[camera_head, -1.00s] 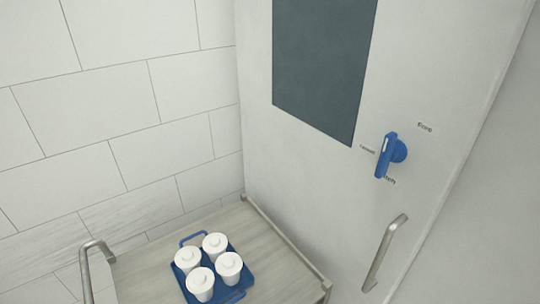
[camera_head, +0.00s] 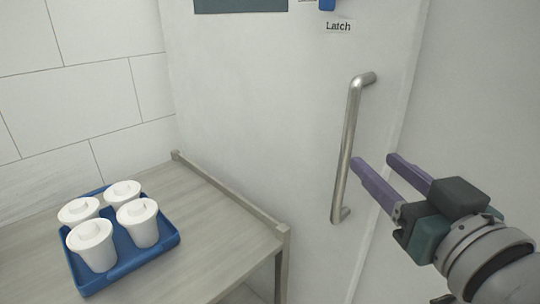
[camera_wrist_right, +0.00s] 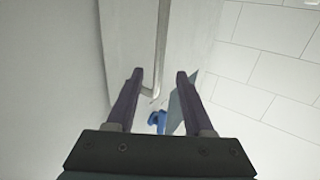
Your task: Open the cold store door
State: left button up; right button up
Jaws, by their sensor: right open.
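The cold store door (camera_head: 250,120) is a pale panel with a dark window at its top. Its metal bar handle (camera_head: 349,145) runs nearly upright near the right edge. A blue latch (camera_head: 327,4) is cut off at the top of the head view, above a "Latch" label. It also shows in the right wrist view (camera_wrist_right: 157,120). My right gripper (camera_head: 372,170) is open and empty, just right of the handle's lower half. In the right wrist view the handle (camera_wrist_right: 161,45) lies between the lines of the fingers, beyond their tips. I see no contact. My left gripper is not in view.
A wooden-topped cart (camera_head: 215,215) with raised edges stands left of the handle, against the door and tiled wall. A blue tray (camera_head: 125,262) on it holds several white lidded cups (camera_head: 138,222). The space around my right gripper looks clear.

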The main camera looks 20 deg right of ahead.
aim_at(350, 140)
jog(key=w, duration=0.3)
jog(key=w+d, duration=0.1)
jog(key=w, duration=0.2)
jog(key=w+d+p, duration=0.1)
jog(key=w, duration=0.2)
jog(key=shift+w+f, duration=0.1)
jog(key=shift+w, duration=0.3)
grip_shut()
dwell(1.0)
